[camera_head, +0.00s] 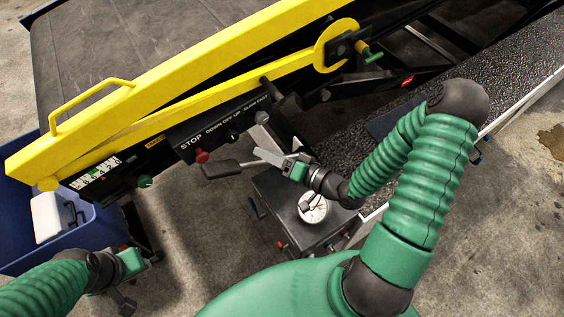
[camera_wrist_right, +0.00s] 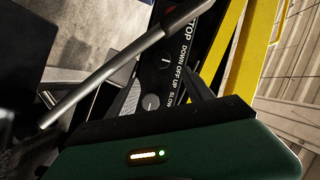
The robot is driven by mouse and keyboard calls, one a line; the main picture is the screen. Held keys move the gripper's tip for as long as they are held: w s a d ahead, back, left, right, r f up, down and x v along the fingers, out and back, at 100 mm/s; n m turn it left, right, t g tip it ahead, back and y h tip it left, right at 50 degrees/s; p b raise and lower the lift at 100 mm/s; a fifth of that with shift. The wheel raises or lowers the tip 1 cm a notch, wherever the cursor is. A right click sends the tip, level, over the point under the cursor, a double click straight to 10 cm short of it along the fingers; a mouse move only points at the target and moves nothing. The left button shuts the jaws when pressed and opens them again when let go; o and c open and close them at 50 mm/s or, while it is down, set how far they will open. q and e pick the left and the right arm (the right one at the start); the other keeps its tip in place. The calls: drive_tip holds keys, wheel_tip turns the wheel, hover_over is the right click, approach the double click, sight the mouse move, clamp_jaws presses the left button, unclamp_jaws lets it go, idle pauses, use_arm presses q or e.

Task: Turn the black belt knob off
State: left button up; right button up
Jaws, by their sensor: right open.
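The black control panel (camera_head: 225,125) sits on the loader's side under the yellow rail, with white STOP, DOWN OFF UP and SLOW FAST lettering. In the right wrist view a dark round knob (camera_wrist_right: 165,62) lies beside DOWN OFF UP, and a greyer one (camera_wrist_right: 151,102) beside SLOW. I cannot read their settings for certain. My right gripper (camera_head: 262,153) is open, just below the panel; its fingers show in the wrist view (camera_wrist_right: 166,88), pointing toward the panel and apparently empty. My left gripper (camera_head: 124,296) is low at the left, away from the panel; its jaws are unclear.
A red stop button (camera_head: 201,156) and a green knob (camera_head: 145,181) stick out along the loader's side. A grey bar (camera_wrist_right: 125,65) crosses close before the right wrist camera. A black box with a white gauge (camera_head: 313,207) stands below. A blue bin (camera_head: 35,250) is at left.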

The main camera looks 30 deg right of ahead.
drive_tip(key=p+v, duration=0.2)
drive_tip(key=v, duration=0.2)
drive_tip(key=shift+s+d, duration=0.2)
drive_tip(key=shift+s, duration=0.05)
